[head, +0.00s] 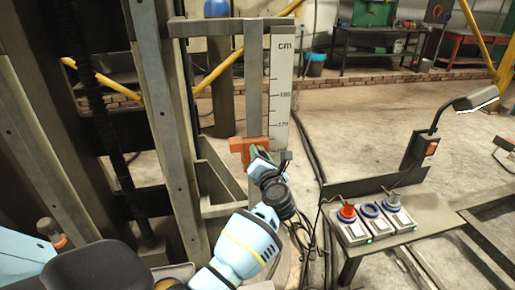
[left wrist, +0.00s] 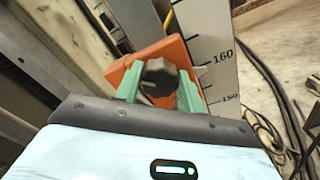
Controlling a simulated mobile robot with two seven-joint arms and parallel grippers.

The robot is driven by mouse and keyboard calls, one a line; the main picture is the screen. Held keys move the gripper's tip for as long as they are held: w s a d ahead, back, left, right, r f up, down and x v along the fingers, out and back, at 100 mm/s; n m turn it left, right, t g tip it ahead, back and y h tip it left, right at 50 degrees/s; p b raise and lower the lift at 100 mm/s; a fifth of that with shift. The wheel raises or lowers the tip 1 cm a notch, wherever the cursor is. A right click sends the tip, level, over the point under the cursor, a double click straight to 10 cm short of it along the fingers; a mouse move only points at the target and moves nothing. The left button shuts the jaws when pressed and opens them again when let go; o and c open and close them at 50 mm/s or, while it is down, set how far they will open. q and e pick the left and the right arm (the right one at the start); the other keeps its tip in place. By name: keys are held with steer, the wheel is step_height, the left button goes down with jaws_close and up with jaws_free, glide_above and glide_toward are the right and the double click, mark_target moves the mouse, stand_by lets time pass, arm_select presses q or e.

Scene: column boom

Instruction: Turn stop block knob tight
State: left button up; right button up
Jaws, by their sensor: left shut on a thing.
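The orange stop block (head: 240,146) sits on the upright grey bar beside the white cm scale (head: 281,90). In the left wrist view the stop block (left wrist: 125,72) carries a dark lobed knob (left wrist: 160,78) on its face. My left gripper (head: 261,156) reaches the block from below. In the left wrist view its two green fingers (left wrist: 160,90) stand on either side of the knob and are shut on it. In the head view the gripper hides the knob. My right gripper does not show.
Black cables run down beside the scale. Steel column uprights (head: 160,120) stand close at the left.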

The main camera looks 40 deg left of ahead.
arm_select(q)
steer(key=m+p, duration=0.1)
steer(key=m, duration=0.1)
steer(key=m+p, duration=0.1)
steer(key=shift+r+m+p, duration=0.3)
steer(key=shift+m+p, duration=0.05)
steer(key=shift+m, duration=0.05)
steer(key=m, duration=0.1)
steer(key=m+p, duration=0.1)
steer(key=shift+w+f+m+p, duration=0.1)
steer(key=shift+f+m+p, duration=0.1)
steer(key=shift+m+p, duration=0.15)
steer(key=shift+f+m+p, duration=0.15)
steer(key=shift+m+p, duration=0.2)
steer(key=shift+m, duration=0.7)
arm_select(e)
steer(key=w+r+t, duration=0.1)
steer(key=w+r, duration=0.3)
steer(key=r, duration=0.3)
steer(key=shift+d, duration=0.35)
arm_select(q)
steer(key=o, duration=1)
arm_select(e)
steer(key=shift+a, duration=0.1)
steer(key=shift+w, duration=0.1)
arm_select(q)
steer(key=shift+f, duration=0.1)
